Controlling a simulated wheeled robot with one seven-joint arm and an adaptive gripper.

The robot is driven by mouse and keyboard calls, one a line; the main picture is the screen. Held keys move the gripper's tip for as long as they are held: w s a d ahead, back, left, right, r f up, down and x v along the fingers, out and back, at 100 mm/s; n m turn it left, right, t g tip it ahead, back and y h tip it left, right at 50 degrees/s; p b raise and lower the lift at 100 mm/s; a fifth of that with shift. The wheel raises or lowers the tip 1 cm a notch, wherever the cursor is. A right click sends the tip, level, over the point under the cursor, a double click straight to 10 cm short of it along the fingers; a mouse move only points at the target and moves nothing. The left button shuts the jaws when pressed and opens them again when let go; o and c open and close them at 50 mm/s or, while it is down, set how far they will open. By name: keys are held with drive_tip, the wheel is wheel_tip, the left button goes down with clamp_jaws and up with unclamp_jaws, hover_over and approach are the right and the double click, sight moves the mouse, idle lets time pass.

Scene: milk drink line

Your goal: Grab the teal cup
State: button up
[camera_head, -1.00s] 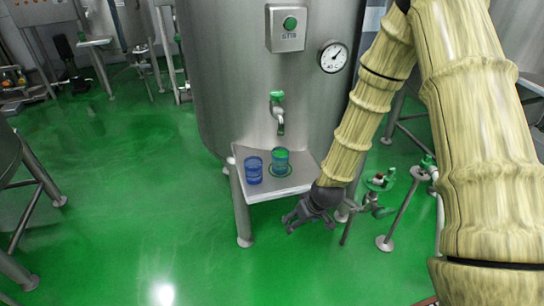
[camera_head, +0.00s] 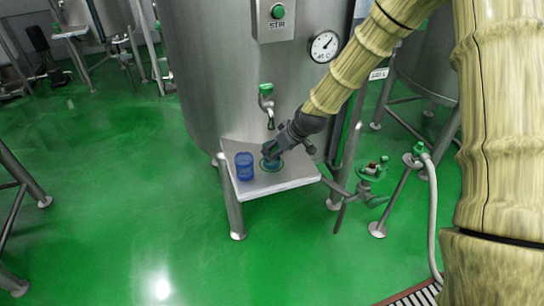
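The teal cup (camera_head: 270,165) stands on a small metal shelf (camera_head: 285,184) under the tap of the tank. Only its lower part shows; my gripper covers the top. My gripper (camera_head: 270,152) reaches in from the right, its fingers at the cup's upper part. I cannot tell whether the fingers are open around the cup or closed on it.
A blue cup (camera_head: 244,167) stands just left of the teal cup, close to my gripper. The tap (camera_head: 267,102) hangs above, and the steel tank (camera_head: 215,90) rises behind the shelf. A valve with pipes (camera_head: 370,180) is at right. Green floor lies open at left.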

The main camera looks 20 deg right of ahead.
sight(275, 163)
drive_tip(key=shift+p+x, duration=0.95)
drive_tip(key=shift+x, duration=2.3)
drive_tip(key=shift+w+r, duration=0.15)
drive_tip(key=shift+c, duration=0.2)
drive_tip(key=c, duration=1.3)
drive_tip(key=shift+c, duration=0.2)
